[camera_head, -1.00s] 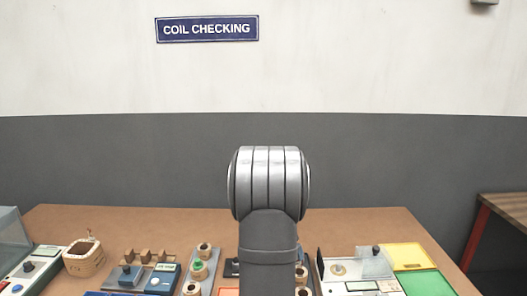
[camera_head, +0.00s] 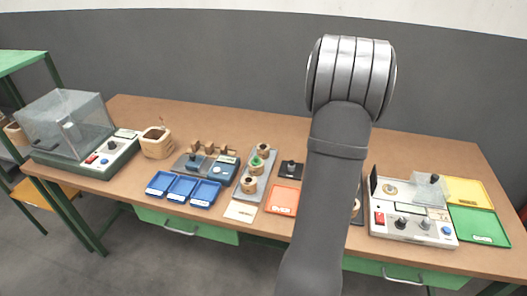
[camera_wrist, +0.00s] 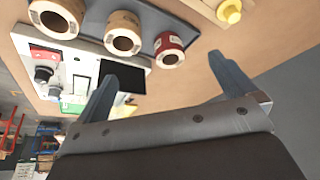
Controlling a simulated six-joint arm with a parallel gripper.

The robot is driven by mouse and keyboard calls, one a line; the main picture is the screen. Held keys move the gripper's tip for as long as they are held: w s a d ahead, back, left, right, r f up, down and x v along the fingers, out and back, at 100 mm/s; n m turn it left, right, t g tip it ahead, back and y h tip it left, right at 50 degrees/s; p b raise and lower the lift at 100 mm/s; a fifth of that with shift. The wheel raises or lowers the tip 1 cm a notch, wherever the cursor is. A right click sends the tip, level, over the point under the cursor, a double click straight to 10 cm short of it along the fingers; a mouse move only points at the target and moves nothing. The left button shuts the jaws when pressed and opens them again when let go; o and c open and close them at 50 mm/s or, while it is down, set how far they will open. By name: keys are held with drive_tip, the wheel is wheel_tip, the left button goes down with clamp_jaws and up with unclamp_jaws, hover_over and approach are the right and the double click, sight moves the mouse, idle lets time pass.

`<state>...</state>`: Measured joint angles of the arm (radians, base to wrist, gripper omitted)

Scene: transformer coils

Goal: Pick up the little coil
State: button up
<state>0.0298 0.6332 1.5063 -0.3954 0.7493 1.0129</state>
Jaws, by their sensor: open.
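My gripper (camera_wrist: 160,68) is open and empty in the wrist view, with its two fingers apart. Beyond the fingers, several coils stand on a dark grey plate (camera_wrist: 192,17): two tan coils (camera_wrist: 123,47) (camera_wrist: 55,32) and a red-wrapped coil (camera_wrist: 170,57), which looks smaller. In the head view my arm hides the gripper and most of that area; part of a coil (camera_head: 357,207) shows at its right edge. Another grey rack holds small coils, including a tan one (camera_head: 249,185) and a green-topped one (camera_head: 257,163). I cannot tell which is the little coil.
A white tester (camera_head: 412,230) stands right of my arm, beside a yellow tray (camera_head: 468,190) and a green tray (camera_head: 478,226). Blue trays (camera_head: 183,189), an orange tray (camera_head: 283,200) and a clear-covered machine (camera_head: 66,125) are left. The back of the brown table (camera_head: 225,118) is mostly clear.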

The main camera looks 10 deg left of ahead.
drive_tip(key=c, duration=0.6)
drive_tip(key=w+a+r+n+y, duration=0.1)
drive_tip(key=a+r+n, duration=0.15)
drive_tip(key=a, duration=0.75)
drive_tip(key=w+a+r+n+t+y, duration=0.1)
drive_tip(key=a+n, duration=0.2)
drive_tip(key=a, duration=0.8)
drive_tip(key=w+a+r+n+y, duration=0.1)
drive_tip(key=w+a+r+n, duration=0.1)
drive_tip(key=a, duration=0.8)
approach(263, 148)
wheel_tip(263, 148, down, 3)
drive_tip(key=shift+w+d+f, duration=0.1)
drive_tip(key=shift+w+d, duration=0.05)
drive_tip(key=shift+d, duration=0.05)
drive_tip(key=shift+x, duration=2.65)
